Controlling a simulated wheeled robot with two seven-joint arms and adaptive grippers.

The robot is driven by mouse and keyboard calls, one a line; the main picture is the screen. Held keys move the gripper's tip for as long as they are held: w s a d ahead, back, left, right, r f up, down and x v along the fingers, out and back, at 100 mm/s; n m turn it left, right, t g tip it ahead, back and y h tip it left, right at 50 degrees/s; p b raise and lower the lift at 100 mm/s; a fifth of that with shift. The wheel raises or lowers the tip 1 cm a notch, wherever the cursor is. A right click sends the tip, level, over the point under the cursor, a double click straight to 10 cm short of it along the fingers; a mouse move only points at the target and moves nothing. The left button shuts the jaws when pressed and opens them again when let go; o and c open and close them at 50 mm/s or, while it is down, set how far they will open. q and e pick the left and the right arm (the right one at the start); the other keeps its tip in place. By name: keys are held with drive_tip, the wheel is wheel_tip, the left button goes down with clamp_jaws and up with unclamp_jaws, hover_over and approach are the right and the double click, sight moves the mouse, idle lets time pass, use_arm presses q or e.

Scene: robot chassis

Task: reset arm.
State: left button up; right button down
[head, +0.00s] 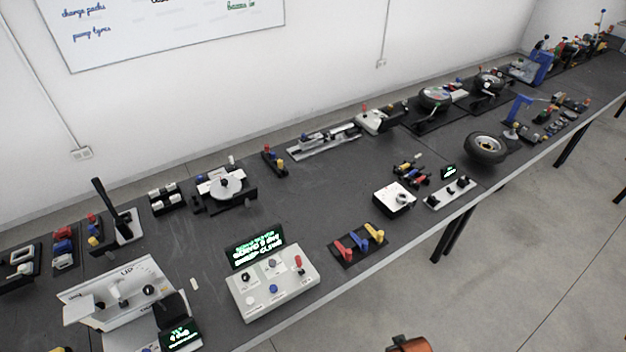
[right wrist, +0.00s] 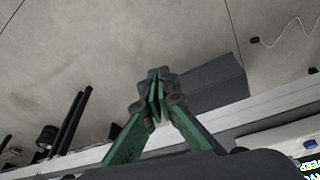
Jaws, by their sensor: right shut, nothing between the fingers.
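My right gripper (right wrist: 156,100) shows in the right wrist view with its green fingers shut and nothing between them. It points out over the bare grey floor, clear of the table edge. In the head view only an orange-brown part (head: 408,344) shows at the bottom edge, and I cannot tell what it belongs to. My left gripper is not in view.
A long dark table (head: 330,205) runs from lower left to upper right, crowded with devices. A control box with buttons (head: 272,285) and a lever panel (head: 358,244) stand near its front edge. The floor (head: 500,250) in front is clear.

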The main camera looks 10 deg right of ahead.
drive_tip(key=s+a+f+g+b, duration=0.1)
drive_tip(key=s+f+b, duration=0.25)
drive_tip(key=f, duration=1.15)
drive_tip(key=s+f+b, duration=0.2)
drive_tip(key=f+b, duration=0.2)
drive_tip(key=f, duration=1)
use_arm(q)
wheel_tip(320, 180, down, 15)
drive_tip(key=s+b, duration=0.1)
drive_tip(key=b, duration=0.5)
drive_tip(key=shift+b, duration=0.35)
use_arm(e)
drive_tip(key=s+f+n+g, duration=0.1)
drive_tip(key=s+f, duration=1.7)
drive_tip(key=f, duration=0.3)
drive_tip(key=shift+f+y, duration=0.2)
drive_tip(key=shift+y, duration=0.1)
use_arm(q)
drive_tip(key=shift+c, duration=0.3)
